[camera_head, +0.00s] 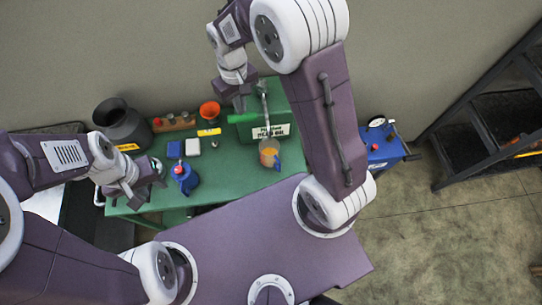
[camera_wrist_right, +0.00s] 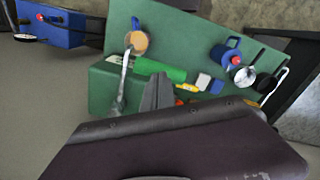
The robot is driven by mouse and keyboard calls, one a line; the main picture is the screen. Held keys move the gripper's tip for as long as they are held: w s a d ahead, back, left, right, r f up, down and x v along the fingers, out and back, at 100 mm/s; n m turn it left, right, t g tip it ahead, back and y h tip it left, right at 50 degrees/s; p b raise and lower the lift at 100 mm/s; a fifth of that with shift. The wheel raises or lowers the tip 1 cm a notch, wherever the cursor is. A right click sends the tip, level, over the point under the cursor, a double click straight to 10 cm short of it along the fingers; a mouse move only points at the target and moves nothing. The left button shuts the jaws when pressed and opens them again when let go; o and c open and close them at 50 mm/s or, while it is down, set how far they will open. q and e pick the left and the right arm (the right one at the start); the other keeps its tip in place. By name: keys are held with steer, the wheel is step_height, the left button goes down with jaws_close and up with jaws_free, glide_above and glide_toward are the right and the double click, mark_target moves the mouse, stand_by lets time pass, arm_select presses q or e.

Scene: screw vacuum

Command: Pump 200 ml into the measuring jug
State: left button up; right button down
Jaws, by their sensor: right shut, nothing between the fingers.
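The measuring jug (camera_head: 268,146) stands on the green table in front of a green container (camera_head: 270,128) with a white label. It holds orange liquid; its level cannot be read. It also shows in the right wrist view (camera_wrist_right: 137,42). A grey metal pump spout (camera_head: 263,90) rises at the container, with a green grip (camera_head: 243,117) lying sideways. The grip shows in the right wrist view (camera_wrist_right: 160,69). My right gripper (camera_head: 239,104) is shut and empty, just behind the green grip; contact cannot be told. My left gripper (camera_head: 140,192) looks open and empty over the table's left end.
A blue unit with a gauge (camera_head: 384,147) stands right. Black steps (camera_head: 485,115) are further right.

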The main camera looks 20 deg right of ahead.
steer(key=shift+f+b, duration=1.05)
steer(key=shift+f, duration=0.4)
steer(key=shift+r, duration=0.2)
step_height(320, 180, up, 3)
steer(key=p, duration=0.2)
steer(key=shift+w+f+p, duration=0.1)
steer(key=shift+f+p, duration=0.1)
steer(key=shift+p, duration=0.2)
steer(key=shift+r, duration=0.1)
